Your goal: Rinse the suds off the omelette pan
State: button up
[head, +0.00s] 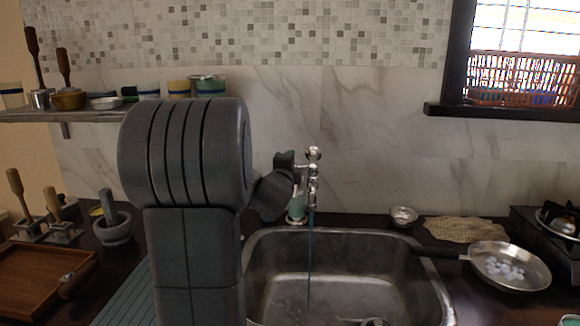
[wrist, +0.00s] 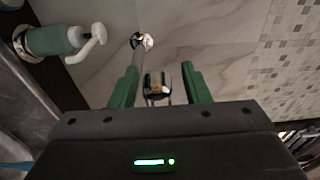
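The omelette pan (head: 528,278) lies at the right of the sink, its dark handle reaching left over the sink's edge. White suds (head: 504,270) lie in clumps inside it. The chrome tap (head: 312,178) stands behind the sink, and a thin bluish stream (head: 309,250) falls from it into the basin. My gripper (wrist: 160,70) is open at the tap. In the wrist view, its green fingers stand either side of a chrome tap part (wrist: 156,88), with gaps visible. In the head view my arm hides most of the gripper.
The steel sink (head: 425,285) is in front of the tap. A soap dispenser (wrist: 62,41) stands beside the tap. A small metal bowl (head: 404,216), a woven cloth (head: 466,229) and a stove (head: 530,225) are to the right. A mortar (head: 115,231) and wooden tray (head: 45,270) are at left.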

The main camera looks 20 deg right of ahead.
jog(key=b+v, duration=0.1)
jog(key=v, duration=1.2)
jog(key=shift+s+a, duration=0.2)
jog(key=shift+s, duration=0.15)
jog(key=shift+w, duration=0.1)
jog(key=p+x, duration=0.1)
jog(key=x, duration=1.2)
jog(key=shift+w+d, duration=0.25)
jog(key=shift+w, duration=0.05)
jog(key=shift+s+a, duration=0.1)
jog(key=shift+s, duration=0.05)
